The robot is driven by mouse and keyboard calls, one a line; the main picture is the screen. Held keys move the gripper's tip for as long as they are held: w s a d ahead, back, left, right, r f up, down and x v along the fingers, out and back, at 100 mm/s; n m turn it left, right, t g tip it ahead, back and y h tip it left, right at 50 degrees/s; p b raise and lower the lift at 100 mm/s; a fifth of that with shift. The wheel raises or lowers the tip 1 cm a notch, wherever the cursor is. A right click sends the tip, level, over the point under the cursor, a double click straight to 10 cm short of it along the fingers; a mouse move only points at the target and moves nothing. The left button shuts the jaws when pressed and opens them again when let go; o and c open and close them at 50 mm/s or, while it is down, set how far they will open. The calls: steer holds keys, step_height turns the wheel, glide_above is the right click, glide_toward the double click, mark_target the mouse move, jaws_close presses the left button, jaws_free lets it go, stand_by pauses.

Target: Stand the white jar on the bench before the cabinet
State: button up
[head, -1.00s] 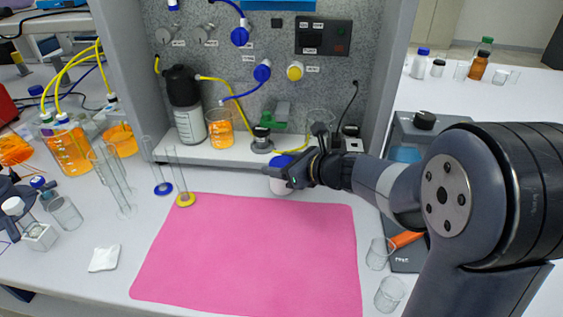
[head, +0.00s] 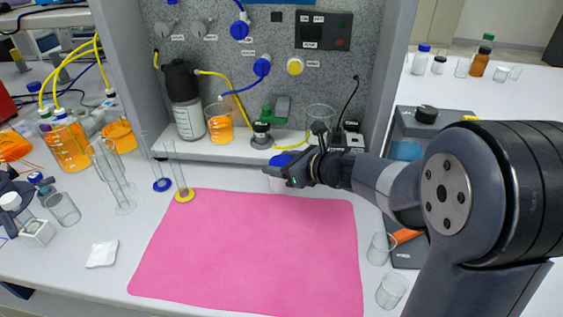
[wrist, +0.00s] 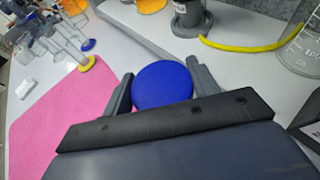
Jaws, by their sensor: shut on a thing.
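The white jar (head: 278,184) has a blue lid and is upright at the back edge of the pink mat (head: 250,245), just in front of the cabinet's ledge (head: 225,151). Its blue lid (wrist: 163,84) fills the space between the two fingers in the wrist view. My gripper (wrist: 160,86) is shut on the jar, one finger at each side. In the head view my gripper (head: 283,176) covers part of the jar. I cannot tell whether the jar's base touches the bench.
On the cabinet ledge are a black-capped bottle (head: 187,115), an orange beaker (head: 220,123) and a clear beaker (head: 320,118). Two cylinders with blue and yellow bases stand left of the mat. Clear beakers (head: 391,291) stand right. The mat's middle is clear.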

steer(key=o, duration=1.1)
steer(key=shift+c, duration=0.2)
steer(key=v, duration=1.1)
steer(key=shift+f+p, duration=0.2)
steer(key=shift+p, duration=0.2)
steer(key=x, duration=0.7)
steer(key=r+x, duration=0.1)
steer(key=x, duration=0.2)
steer(key=shift+w+a+f, duration=0.2)
steer(key=shift+w+a, duration=0.1)
steer(key=shift+a, duration=0.1)
steer(key=shift+d+r, duration=0.1)
steer(key=shift+r, duration=0.05)
